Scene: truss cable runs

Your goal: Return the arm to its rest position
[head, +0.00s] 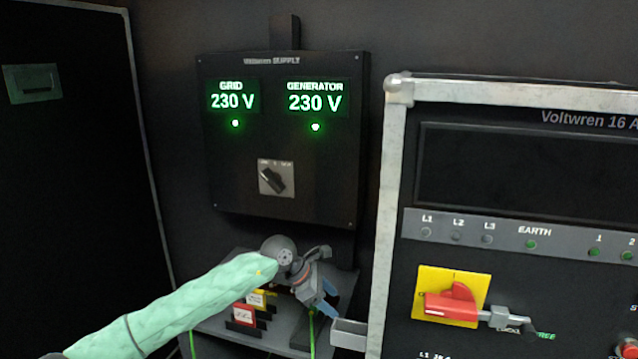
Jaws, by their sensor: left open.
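My left arm (190,295), in a pale green sleeve, reaches in from the lower left. My left gripper (326,299) is open, with blue fingertips, and nothing shows between them. It is in front of a grey shelf (210,325), below the supply box. My right gripper is not in view.
The Voltwren supply box (281,140) on the wall reads 230 V for grid and generator, with a black selector switch (275,178). A metal-edged Voltwren 16 A panel (385,190) stands at right, close to my gripper. Its red handle (455,303) sits on a yellow plate. Red and yellow tags (245,314) and green cables (312,335) are at the shelf.

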